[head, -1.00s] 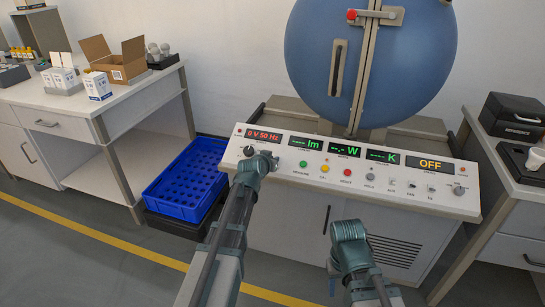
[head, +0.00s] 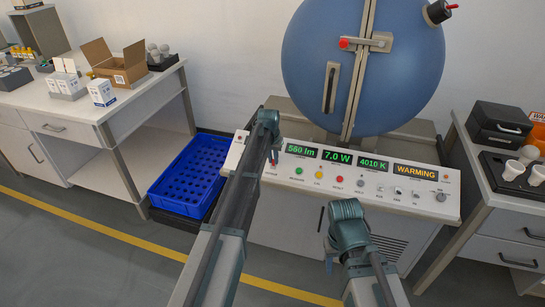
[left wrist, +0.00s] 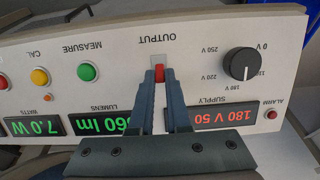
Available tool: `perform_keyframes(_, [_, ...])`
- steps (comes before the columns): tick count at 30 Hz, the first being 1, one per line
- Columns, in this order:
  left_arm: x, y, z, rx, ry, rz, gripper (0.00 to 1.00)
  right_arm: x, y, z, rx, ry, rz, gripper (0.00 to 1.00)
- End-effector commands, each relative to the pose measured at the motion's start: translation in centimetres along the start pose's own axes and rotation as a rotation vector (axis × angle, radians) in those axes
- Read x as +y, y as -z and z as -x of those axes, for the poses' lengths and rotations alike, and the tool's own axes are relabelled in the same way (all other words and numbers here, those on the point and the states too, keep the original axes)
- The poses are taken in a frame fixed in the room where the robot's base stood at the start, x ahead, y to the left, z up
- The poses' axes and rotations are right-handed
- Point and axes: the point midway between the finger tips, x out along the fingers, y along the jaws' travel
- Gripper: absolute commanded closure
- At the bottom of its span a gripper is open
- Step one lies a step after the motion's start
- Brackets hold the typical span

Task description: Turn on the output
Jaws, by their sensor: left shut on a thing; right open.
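The red output switch (left wrist: 159,74) sits in a pale slot under the OUTPUT label on the white console panel (left wrist: 200,35). My left gripper (left wrist: 159,78) has its two dark fingers closed around the switch; in the head view its tips (head: 273,160) are at the panel's left part. In the head view the displays read about 560 lm, 7.0 W and 4010 K, and the status display (head: 415,172) reads WARMING. The supply display (left wrist: 211,119) reads 180 V in the left wrist view. My right gripper (head: 331,258) is open and empty in front of the console.
A black supply knob (left wrist: 240,63) and a green MEASURE button (left wrist: 88,71) flank the switch. The large blue sphere (head: 300,60) stands behind the panel. A blue crate (head: 190,175) is left of the console. Side benches stand left and right.

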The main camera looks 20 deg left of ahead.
Motion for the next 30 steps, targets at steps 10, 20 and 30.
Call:
perform_keyframes(10, [0.03, 0.63, -0.14, -0.115, -0.001, 0.0, 1.0, 0.05, -0.03, 0.49, 0.0, 0.0, 0.0, 0.5])
perform_keyframes(20, [0.03, 0.53, -0.13, -0.134, 0.0, 0.0, 1.0, 0.05, -0.03, 0.53, 0.0, 0.0, 0.0, 0.5])
perform_keyframes(30, [0.03, 0.53, -0.12, -0.133, -0.001, 0.0, 0.6, 0.05, -0.03, 0.53, 0.0, 0.0, 0.0, 0.5])
